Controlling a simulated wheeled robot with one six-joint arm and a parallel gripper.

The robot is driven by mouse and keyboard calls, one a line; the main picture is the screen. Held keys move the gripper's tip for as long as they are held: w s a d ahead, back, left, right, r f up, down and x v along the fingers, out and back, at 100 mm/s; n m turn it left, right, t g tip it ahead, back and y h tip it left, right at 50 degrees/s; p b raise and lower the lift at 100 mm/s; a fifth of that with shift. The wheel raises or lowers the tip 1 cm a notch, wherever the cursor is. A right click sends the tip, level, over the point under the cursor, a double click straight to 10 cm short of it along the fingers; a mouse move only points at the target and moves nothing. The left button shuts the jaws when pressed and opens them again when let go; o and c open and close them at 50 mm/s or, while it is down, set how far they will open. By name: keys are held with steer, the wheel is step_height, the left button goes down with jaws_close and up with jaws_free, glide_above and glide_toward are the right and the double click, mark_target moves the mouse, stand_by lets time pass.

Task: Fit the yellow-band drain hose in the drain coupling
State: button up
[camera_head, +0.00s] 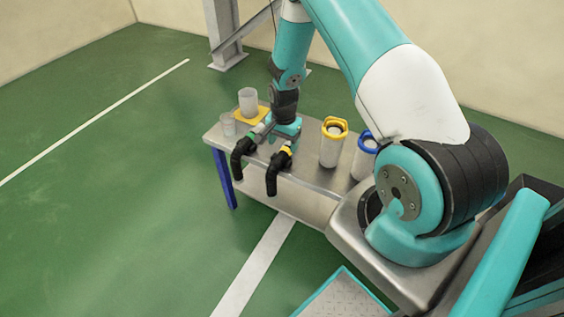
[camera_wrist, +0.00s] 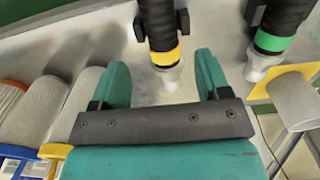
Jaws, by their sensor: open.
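The yellow-band hose (camera_head: 273,178) is a black bent hose with a yellow band and a pale tip, hanging over the table's front edge in the head view. In the wrist view the yellow-band hose (camera_wrist: 160,22) comes in from the top, its pale tip between my finger ends. My gripper (camera_wrist: 161,66) is open with bare space on both sides of the tip; in the head view my gripper (camera_head: 285,131) is just behind the hose. A pale cylinder on a yellow plate (camera_wrist: 270,92) stands at the right; I cannot tell whether it is the drain coupling.
A green-band hose (camera_head: 238,164) hangs left of the yellow-band one; the green-band hose (camera_wrist: 287,16) is close to my right finger in the wrist view. Yellow-topped (camera_head: 330,152) and blue-topped (camera_head: 360,163) canisters stand to the right on the metal table (camera_head: 310,180).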

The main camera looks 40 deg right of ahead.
mark_target(282, 153)
step_height(282, 153, down, 5)
steer(key=shift+w+a+r, duration=0.1)
steer(key=shift+a, duration=0.05)
steer(key=c, duration=1.1)
steer(key=shift+c, duration=0.6)
steer(key=shift+r, duration=0.15)
